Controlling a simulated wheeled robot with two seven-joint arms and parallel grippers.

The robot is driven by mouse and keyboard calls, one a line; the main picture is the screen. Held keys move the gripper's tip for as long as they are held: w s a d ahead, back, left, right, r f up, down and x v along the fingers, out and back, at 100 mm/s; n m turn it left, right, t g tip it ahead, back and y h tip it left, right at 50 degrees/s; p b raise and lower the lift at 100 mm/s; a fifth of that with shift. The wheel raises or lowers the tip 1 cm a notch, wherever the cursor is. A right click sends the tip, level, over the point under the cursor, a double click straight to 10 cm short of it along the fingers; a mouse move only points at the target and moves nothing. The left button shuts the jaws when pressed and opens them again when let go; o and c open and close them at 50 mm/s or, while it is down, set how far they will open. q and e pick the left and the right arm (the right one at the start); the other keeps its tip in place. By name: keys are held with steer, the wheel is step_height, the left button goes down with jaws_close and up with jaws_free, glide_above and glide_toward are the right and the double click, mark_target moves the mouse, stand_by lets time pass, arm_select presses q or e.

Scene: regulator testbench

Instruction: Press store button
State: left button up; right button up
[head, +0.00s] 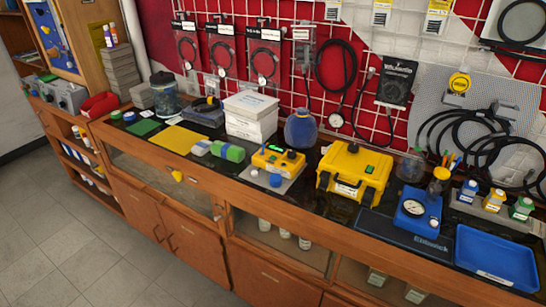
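A yellow instrument (265,161) with a small green patch and dark knobs sits on a grey plate near the middle of the counter. A blue device (407,221) with a round white gauge (413,208) stands farther right. No button can be read as the store button at this size. Neither of my grippers is in view.
The wooden counter (222,192) is crowded. A blue tray (497,258) is at its right end; small bottles (467,194) stand behind it. White boxes (251,117) and a blue round container (300,130) stand at the back. Hoses and gauges hang on the wall grid. The floor (75,235) in front is clear.

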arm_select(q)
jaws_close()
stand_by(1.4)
